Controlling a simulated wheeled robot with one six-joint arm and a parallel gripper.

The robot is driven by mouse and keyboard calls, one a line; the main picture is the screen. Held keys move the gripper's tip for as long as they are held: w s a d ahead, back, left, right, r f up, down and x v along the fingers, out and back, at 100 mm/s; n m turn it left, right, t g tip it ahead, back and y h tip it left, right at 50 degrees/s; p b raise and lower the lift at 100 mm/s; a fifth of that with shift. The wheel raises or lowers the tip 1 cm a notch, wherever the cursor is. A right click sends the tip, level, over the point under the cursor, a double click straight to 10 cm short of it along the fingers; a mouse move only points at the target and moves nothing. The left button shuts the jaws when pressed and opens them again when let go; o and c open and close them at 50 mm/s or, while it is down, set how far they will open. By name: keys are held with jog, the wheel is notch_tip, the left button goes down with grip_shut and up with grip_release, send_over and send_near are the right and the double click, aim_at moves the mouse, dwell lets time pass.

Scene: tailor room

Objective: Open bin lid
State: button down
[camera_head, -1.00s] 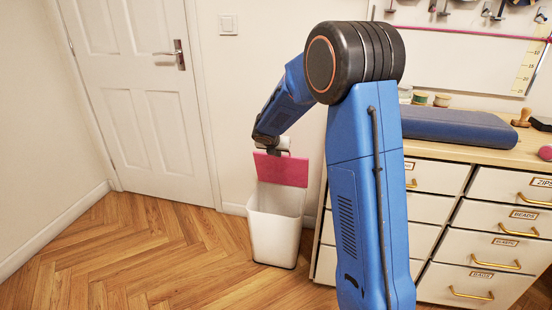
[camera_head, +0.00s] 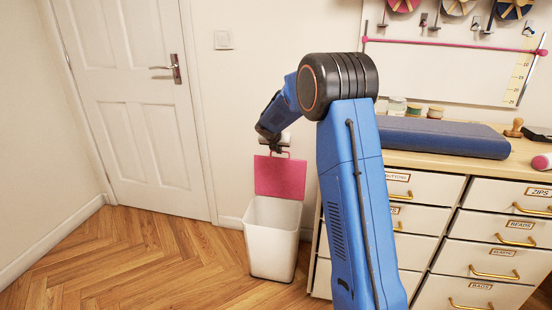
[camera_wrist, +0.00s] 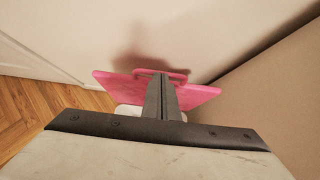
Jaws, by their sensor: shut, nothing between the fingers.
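The white bin (camera_head: 271,240) stands on the floor against the wall, left of the drawer cabinet, with its top open. Its pink lid (camera_head: 280,177) stands upright above the bin's rear edge. A thin pink handle loop is at the lid's top edge. My gripper (camera_head: 275,148) is at that top edge, fingers shut with nothing between them. In the wrist view the shut fingers (camera_wrist: 163,93) point at the lid (camera_wrist: 195,95) and overlap its handle loop. Whether they touch it I cannot tell. A little of the white bin (camera_wrist: 129,111) shows below the lid.
The cabinet (camera_head: 425,232) with labelled drawers stands close to the right of the bin. A blue case (camera_head: 440,137) lies on its top. A white door (camera_head: 130,110) is at the left. The wooden floor (camera_head: 140,255) left of the bin is clear.

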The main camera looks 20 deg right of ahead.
jog(key=shift+w+d, duration=0.3)
